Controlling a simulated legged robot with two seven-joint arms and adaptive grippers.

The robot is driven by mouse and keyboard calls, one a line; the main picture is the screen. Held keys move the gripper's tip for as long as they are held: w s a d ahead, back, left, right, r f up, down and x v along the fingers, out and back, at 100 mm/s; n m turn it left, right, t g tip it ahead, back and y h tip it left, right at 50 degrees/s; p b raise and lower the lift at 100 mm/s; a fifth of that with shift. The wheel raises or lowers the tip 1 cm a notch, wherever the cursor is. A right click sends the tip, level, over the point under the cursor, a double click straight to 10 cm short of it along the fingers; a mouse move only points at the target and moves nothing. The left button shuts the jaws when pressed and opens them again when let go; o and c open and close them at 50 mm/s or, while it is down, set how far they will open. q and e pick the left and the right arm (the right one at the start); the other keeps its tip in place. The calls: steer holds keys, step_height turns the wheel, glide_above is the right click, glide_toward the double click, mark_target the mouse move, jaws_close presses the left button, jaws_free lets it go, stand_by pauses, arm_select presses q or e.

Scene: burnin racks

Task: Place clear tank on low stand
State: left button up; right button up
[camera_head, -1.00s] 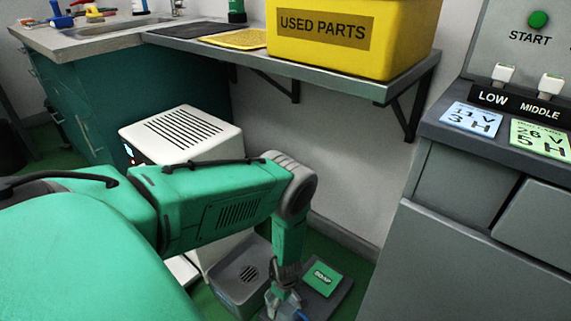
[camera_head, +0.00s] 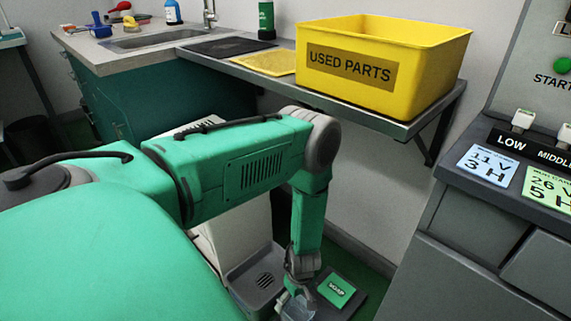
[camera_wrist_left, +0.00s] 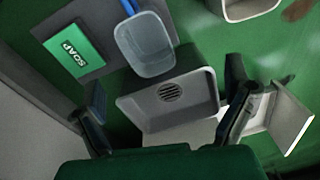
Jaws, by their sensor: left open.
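The clear tank (camera_wrist_left: 147,48), with a blue strip at its top, shows in the left wrist view over the edge of a low dark platform (camera_wrist_left: 95,62). A green soap box (camera_wrist_left: 68,53) lies on that platform. A grey tray with a round grille (camera_wrist_left: 205,88) is beside the tank. My left gripper (camera_wrist_left: 165,95) is open and empty, its fingers spread on either side of the tray in this view. In the head view my left gripper (camera_head: 296,292) is low, close to the tank, which it partly hides. My right gripper is not in view.
A yellow used parts bin (camera_head: 420,45) stands on the wall shelf (camera_head: 390,122), above and behind my left arm. A white cabinet (camera_head: 237,232) is behind the arm. A grey control console (camera_head: 465,240) stands at the right. Green floor shows around the tray.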

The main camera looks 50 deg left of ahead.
arm_select(q)
steer(key=s+d+r+m, duration=0.4)
steer(key=s+r+m, duration=0.3)
steer(key=r+m, duration=0.1)
steer(key=s+d+r+m+t, duration=0.1)
steer(key=s+d+r+m, duration=0.3)
steer(key=s+r+m, duration=0.4)
steer(key=shift+s+d+r+m, duration=0.15)
steer(key=shift+s+r+m, duration=0.15)
steer(key=shift+r+m, duration=0.5)
steer(key=shift+f, duration=0.15)
